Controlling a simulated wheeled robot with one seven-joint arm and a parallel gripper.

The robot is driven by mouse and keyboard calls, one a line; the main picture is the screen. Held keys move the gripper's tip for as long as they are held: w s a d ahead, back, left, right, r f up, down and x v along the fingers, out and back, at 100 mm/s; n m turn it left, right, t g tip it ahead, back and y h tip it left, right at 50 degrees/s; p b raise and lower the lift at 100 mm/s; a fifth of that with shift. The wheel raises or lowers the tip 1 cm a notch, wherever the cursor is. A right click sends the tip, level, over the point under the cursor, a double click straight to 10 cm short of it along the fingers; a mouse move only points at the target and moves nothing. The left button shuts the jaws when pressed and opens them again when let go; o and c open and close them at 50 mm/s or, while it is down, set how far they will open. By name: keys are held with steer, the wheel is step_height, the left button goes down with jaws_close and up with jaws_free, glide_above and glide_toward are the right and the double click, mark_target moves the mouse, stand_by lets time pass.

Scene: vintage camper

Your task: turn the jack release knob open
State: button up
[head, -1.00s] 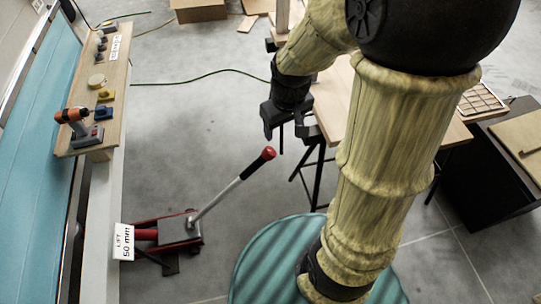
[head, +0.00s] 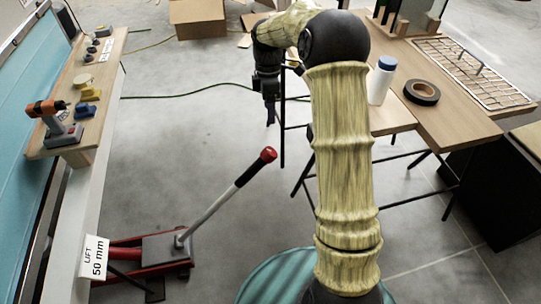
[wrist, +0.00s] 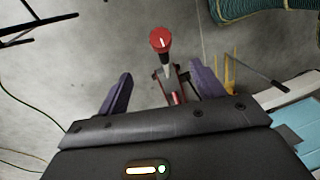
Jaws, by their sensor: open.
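The jack release knob (head: 268,154) is the red end of the jack's grey and black handle (head: 215,205), which slants up to the right from the red floor jack (head: 150,252). In the wrist view the knob (wrist: 160,41) is seen end-on with a short white mark, beyond and between the fingertips. My gripper (head: 271,112) points down above the knob in the head view, apart from it. In the wrist view my gripper (wrist: 161,82) is open and empty, one dark purple finger on each side of the handle's line.
A sign reading "LIFT 50 mm" (head: 93,257) stands by the jack. A wooden shelf (head: 85,115) with a drill (head: 56,122) runs along the left. A table (head: 450,112) with a bottle (head: 381,80) and tape roll (head: 421,92) is at right. Floor around the handle is clear.

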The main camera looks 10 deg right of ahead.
mark_target(271, 150)
steer(key=s+f+b, duration=0.1)
steer(key=f, duration=0.4)
steer(key=s+f+b, duration=0.1)
steer(key=f, duration=0.5)
steer(key=s+f+b, duration=0.1)
steer(key=f, duration=0.5)
steer(key=shift+a+f+b, duration=0.1)
steer(key=shift+a+b, duration=0.05)
steer(key=shift+b, duration=0.2)
steer(key=shift+c, duration=0.2)
steer(key=c, duration=0.9)
